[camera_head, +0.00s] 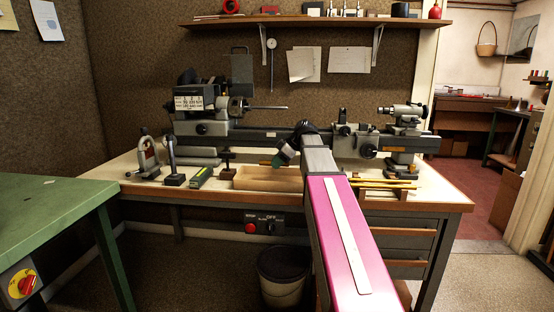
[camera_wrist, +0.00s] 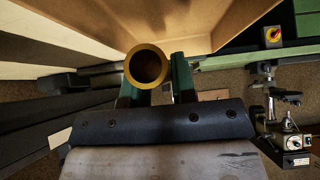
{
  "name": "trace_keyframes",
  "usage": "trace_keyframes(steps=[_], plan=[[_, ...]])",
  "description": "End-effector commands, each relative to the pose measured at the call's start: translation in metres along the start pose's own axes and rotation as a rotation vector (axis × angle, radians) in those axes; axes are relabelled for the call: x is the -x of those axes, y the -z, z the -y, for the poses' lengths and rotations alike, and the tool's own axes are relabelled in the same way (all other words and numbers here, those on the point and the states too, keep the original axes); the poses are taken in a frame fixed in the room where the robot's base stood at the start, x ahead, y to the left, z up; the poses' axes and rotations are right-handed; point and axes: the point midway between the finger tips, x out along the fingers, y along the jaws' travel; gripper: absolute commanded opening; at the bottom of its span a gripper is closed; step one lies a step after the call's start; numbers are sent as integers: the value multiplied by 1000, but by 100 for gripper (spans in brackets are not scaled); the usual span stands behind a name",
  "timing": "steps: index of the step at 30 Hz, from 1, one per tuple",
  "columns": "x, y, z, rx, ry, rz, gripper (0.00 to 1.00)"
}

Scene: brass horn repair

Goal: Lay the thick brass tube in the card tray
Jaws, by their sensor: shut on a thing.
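The thick brass tube (camera_wrist: 132,77) is seen end-on in the wrist view, as a brass ring with a dark bore. My gripper (camera_wrist: 157,78) is shut on it between green fingers. In the head view my gripper (camera_head: 279,159) is over the bench, close above the back of the card tray; the tube cannot be made out there. The card tray (camera_head: 268,185) is a shallow tan box on the bench. It also fills the top of the wrist view (camera_wrist: 210,14), ahead of the fingertips. I cannot tell whether the tube touches it.
A grey lathe (camera_head: 265,133) runs along the back of the bench, close behind my gripper. Thin brass rods (camera_head: 378,184) lie right of the tray. A green-yellow box (camera_head: 200,177) and a dark clamp (camera_head: 228,165) stand left of it. A green table (camera_head: 60,205) is at left.

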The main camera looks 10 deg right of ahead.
Motion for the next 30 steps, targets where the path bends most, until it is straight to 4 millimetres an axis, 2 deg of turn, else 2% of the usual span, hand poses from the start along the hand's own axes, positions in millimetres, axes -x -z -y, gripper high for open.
trace_keyframes(steps=[18,30], plan=[[-40,-34,1,-2,1,-3,0],[-43,-36,5,-1,0,-6,0]])
